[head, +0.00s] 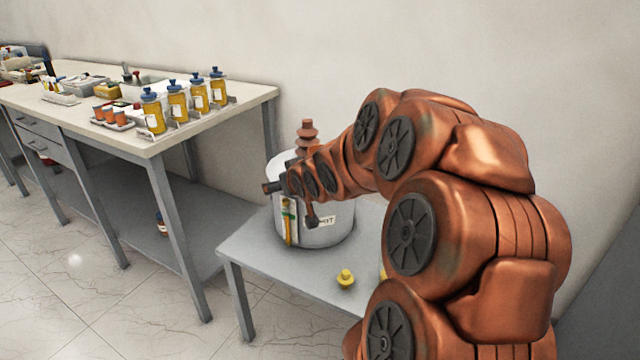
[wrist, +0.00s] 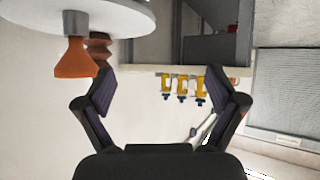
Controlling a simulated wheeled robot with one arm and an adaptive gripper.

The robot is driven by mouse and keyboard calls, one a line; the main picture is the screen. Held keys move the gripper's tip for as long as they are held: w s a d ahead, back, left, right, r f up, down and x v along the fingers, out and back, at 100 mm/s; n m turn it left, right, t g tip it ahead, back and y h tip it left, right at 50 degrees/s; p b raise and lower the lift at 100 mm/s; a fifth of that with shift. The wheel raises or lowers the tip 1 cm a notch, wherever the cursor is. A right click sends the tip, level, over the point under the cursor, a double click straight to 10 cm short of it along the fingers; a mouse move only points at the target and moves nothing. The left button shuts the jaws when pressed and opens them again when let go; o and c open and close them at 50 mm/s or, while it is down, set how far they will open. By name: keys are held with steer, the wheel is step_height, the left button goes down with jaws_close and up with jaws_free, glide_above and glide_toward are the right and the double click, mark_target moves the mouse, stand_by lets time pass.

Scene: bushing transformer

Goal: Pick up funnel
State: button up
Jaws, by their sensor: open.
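The orange funnel (wrist: 73,62) shows at the upper left of the wrist view, which appears upside down. Its narrow end meets a pale neck on the round white lid (wrist: 130,15) of the transformer tank, and its wide end faces away from the lid. My gripper (wrist: 160,90) is open with nothing between its dark fingers. The funnel is outside the jaws, left of the left finger. In the head view, my arm reaches to the grey tank (head: 330,232) and partly covers it; the fingertips are hard to make out there. A little orange shows beside the bushing.
A reddish-brown ribbed bushing (head: 307,132) stands on the tank close to the funnel. A small yellow part (head: 345,279) lies on the grey low table (head: 262,250). A workbench (head: 255,97) at left holds several yellow bottles and trays. A wall is behind.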

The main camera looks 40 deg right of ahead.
steer(key=w+d+f+t+h+b, duration=0.1)
steer(key=d+f+t+b, duration=0.15)
steer(key=d, duration=0.55)
steer(key=m+t+h+b, duration=0.1)
steer(key=t+h+b, duration=0.1)
steer(key=t+b, duration=0.15)
glide_toward(315, 146)
steer(key=shift+b+x, duration=0.4)
steer(key=shift+x, duration=0.6)
steer(key=shift+b+x, duration=0.45)
steer(key=shift+x, duration=2.8)
steer(key=shift+s+f, duration=0.1)
steer(key=shift+f, duration=0.05)
steer(key=shift+c, duration=0.2)
steer(key=c, duration=1)
steer(key=shift+c, duration=0.2)
